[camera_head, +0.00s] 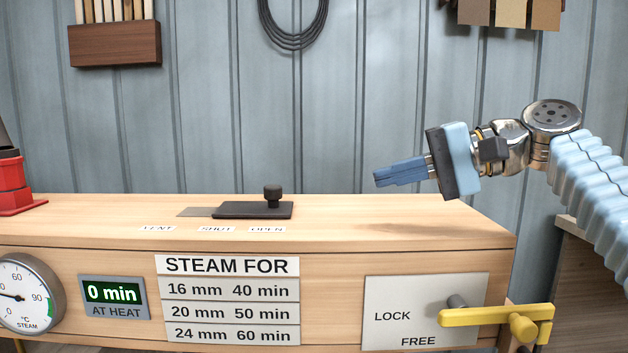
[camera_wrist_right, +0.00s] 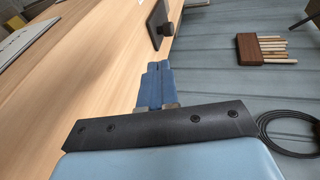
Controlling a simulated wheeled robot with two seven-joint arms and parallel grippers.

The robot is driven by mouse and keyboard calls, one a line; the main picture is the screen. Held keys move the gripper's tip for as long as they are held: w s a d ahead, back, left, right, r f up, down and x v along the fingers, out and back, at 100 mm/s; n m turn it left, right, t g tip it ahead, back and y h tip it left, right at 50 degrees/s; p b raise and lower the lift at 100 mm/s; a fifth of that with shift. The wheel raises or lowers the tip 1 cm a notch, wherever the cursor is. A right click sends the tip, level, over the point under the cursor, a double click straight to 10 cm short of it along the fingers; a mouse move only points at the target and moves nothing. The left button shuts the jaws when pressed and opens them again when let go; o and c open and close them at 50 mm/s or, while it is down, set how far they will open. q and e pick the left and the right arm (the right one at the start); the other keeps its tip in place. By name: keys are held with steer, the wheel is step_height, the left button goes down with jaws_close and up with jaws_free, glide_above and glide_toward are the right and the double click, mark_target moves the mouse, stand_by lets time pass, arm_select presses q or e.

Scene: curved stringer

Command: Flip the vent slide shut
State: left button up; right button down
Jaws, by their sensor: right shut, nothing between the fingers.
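The vent slide is a flat black plate (camera_head: 238,210) with a round black knob (camera_head: 273,194) on top of the wooden steam box (camera_head: 350,212). The knob stands above the OPEN label (camera_head: 267,229), to the right of the SHUT label (camera_head: 216,229). A thin grey strip shows left of the plate. My right gripper (camera_head: 377,179) is shut and empty, to the right of the knob and above the box top, apart from it. The right wrist view shows its blue fingers (camera_wrist_right: 157,84) with the slide's knob (camera_wrist_right: 166,29) beyond them. My left gripper is out of view.
A red object (camera_head: 14,185) stands at the box's left end. The front carries a dial (camera_head: 30,292), a display reading 0 min (camera_head: 112,293), a steaming table and a yellow lock lever (camera_head: 495,316). The box top between knob and gripper is clear. Grey panelling stands behind.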

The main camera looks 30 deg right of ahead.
steer(key=shift+w+d, duration=0.15)
steer(key=shift+w+a+f, duration=0.1)
steer(key=shift+w+a, duration=0.15)
steer(key=shift+a, duration=0.05)
steer(key=x, duration=0.8)
steer(key=b+x, duration=0.1)
steer(key=x, duration=0.3)
steer(key=shift+r, duration=0.35)
steer(key=shift+w+a, duration=0.45)
steer(key=shift+w, duration=0.05)
